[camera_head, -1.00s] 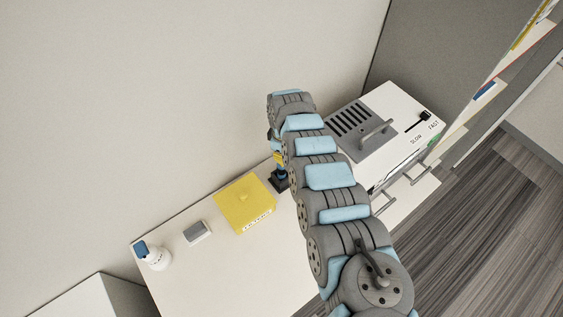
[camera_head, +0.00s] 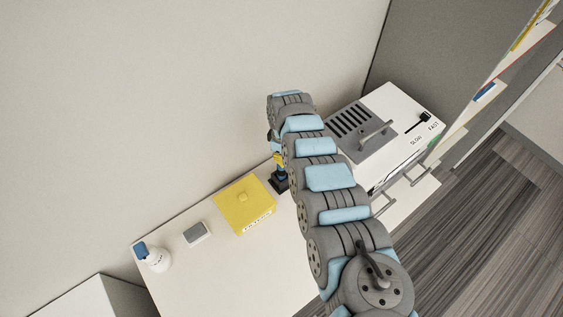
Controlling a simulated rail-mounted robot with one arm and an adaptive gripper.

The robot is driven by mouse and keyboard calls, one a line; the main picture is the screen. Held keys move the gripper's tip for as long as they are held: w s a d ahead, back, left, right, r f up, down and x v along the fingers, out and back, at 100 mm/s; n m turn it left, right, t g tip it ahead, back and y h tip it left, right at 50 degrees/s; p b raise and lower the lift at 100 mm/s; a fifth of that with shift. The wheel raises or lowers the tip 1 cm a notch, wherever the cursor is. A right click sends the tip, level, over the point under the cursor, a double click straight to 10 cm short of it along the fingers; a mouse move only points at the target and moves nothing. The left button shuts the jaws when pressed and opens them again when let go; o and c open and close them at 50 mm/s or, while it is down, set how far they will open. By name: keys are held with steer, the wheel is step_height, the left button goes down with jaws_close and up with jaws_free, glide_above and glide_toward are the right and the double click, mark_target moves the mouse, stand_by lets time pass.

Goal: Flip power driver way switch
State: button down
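The power driver (camera_head: 279,181) stands upright on the white bench, with its dark base and a bit of blue and yellow body showing. Most of it is hidden behind my arm, and I cannot see its way switch. My arm reaches from the lower right up to the far side of the bench, and its far end is beside or above the driver. My gripper is hidden behind the arm, so its fingers do not show.
On the white bench (camera_head: 190,275) are a yellow box (camera_head: 243,205), a small grey-topped block (camera_head: 197,233) and a white bottle with a blue cap (camera_head: 153,257). A white machine with a SLOW/FAST slider (camera_head: 418,122) stands right of my arm. The bench's front left is clear.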

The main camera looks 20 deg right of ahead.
steer(key=shift+f+b, duration=1.35)
steer(key=shift+f, duration=0.5)
stand_by(1.6)
steer(key=shift+r+p, duration=0.7)
steer(key=shift+p, duration=0.05)
steer(key=shift+r+p, duration=2.45)
steer(key=shift+r, duration=0.45)
